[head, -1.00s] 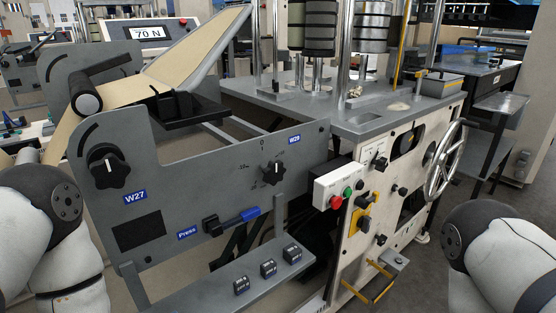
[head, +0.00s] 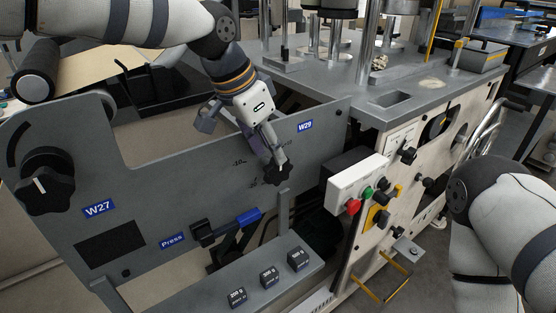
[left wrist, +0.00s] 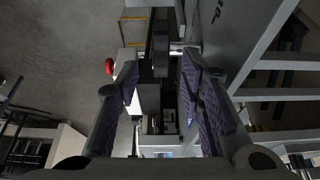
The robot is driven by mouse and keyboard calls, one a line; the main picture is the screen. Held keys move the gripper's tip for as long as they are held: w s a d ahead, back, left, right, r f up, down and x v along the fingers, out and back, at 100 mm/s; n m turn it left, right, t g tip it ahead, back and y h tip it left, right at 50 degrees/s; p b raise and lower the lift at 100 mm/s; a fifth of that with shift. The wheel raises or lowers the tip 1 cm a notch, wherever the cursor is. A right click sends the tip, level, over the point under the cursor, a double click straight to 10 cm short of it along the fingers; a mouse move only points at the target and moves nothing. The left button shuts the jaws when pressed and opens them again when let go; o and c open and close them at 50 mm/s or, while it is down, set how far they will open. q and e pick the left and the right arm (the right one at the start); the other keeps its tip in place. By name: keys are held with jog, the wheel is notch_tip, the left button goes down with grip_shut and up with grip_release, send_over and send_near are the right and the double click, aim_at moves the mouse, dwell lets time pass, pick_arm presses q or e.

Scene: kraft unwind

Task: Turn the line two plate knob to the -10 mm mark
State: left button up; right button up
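The small black knob (head: 277,174) with a printed scale sits on the grey side plate (head: 165,175), below the blue W29 label (head: 305,126). A mark that looks like -10 (head: 240,161) is to its left. My left gripper (head: 240,130) hangs over the plate from above. One finger overlaps the knob's upper edge; I cannot tell if it touches. The other finger is well to the left. The left wrist view shows both fingers apart with a gap (left wrist: 158,90) and nothing clearly held. The knob's pointer is hidden. My right gripper is out of view.
A larger black knob (head: 44,181) is near the W27 label (head: 98,208). Below the small knob are a blue-handled Press lever (head: 235,220) and a ledge with black blocks (head: 269,276). A white button box (head: 356,186) stands to the right.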

aim_at(278, 182)
pick_arm(q)
jog(key=x, duration=0.5)
jog(key=shift+w+f, duration=0.1)
jog(key=shift+f, duration=0.2)
grip_shut()
